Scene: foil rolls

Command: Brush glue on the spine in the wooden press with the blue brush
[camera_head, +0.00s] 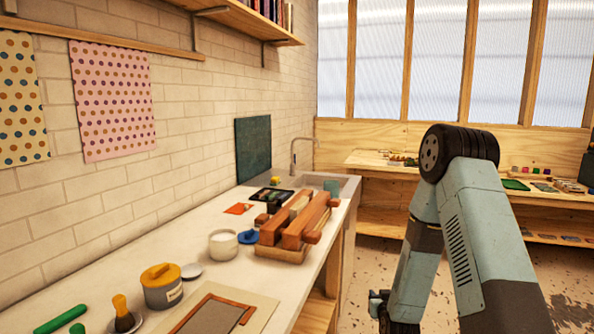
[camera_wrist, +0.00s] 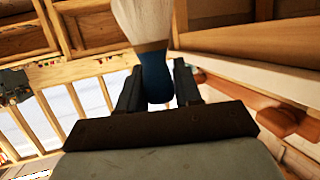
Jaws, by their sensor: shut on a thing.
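The wooden press (camera_head: 284,234) stands on the white counter, with reddish-brown bars and a lighter strip between them. I cannot make out the spine clearly. My gripper (camera_head: 379,304) is low, to the right of the counter and apart from the press. In the wrist view my gripper (camera_wrist: 157,84) is shut on the blue brush (camera_wrist: 155,72), around its blue handle. The brush's pale bristles (camera_wrist: 143,20) reach out of the top of the picture. A white open jar (camera_head: 222,244) stands left of the press; its contents are not clear.
A blue round object (camera_head: 248,237) lies between jar and press. A yellow-lidded tin (camera_head: 161,287), a yellow-handled tool (camera_head: 122,312) and a framed board (camera_head: 215,312) lie nearer. The counter's front edge (camera_head: 322,270) lies between my gripper and the press. A sink with a tap (camera_head: 293,155) is behind.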

